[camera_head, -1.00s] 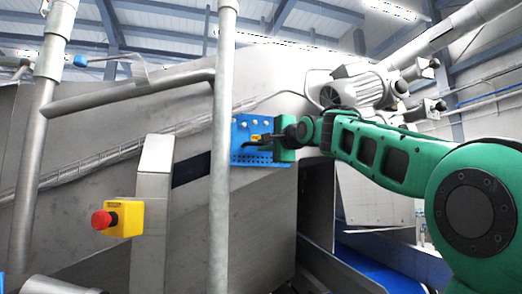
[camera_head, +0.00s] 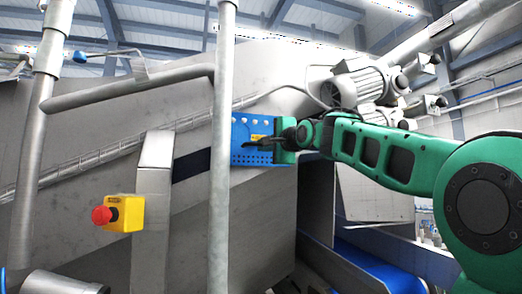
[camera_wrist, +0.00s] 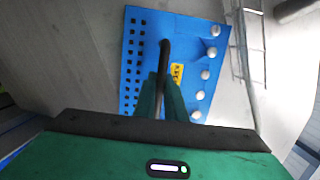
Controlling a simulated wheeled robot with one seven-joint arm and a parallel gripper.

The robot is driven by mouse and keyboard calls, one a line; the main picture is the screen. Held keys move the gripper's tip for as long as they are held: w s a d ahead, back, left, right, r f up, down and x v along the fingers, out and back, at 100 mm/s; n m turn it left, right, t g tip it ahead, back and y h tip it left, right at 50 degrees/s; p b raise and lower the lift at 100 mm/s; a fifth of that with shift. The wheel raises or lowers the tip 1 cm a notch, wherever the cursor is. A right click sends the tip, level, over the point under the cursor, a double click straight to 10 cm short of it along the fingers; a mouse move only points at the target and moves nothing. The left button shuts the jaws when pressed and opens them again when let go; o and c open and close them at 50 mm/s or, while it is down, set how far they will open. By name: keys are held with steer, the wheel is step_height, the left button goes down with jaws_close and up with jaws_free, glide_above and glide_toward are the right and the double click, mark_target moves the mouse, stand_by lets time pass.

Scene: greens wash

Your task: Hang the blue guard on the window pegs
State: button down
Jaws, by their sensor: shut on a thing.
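The blue guard (camera_head: 240,132) is a flat plate against or just in front of the grey steel machine wall, right of the vertical pipe. In the wrist view the guard (camera_wrist: 187,32) shows rows of dark holes, a yellow label and a black handle (camera_wrist: 164,55). Several round pale heads (camera_wrist: 208,75) line its upper edge, at the right in the wrist view; I cannot tell whether they are the pegs. My gripper (camera_head: 262,146) is shut on the handle; its fingers also show in the wrist view (camera_wrist: 162,95). The window behind is mostly hidden; a dark opening (camera_head: 191,168) shows left of the pipe.
A vertical pipe (camera_head: 219,220) stands in front of the guard's left end. A red stop button on a yellow box (camera_head: 122,213) is at the lower left. A grey motor (camera_head: 352,88) sits above my arm. A blue belt (camera_head: 375,262) runs below right.

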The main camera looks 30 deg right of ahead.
steer(key=c, duration=1.7)
jaws_free()
steer(key=shift+f, duration=0.1)
steer(key=shift+c, duration=0.2)
steer(key=s+a, duration=0.1)
steer(key=s, duration=0.9)
steer(key=shift+s+f, duration=0.25)
steer(key=shift+f, duration=0.15)
steer(key=shift+a, duration=0.1)
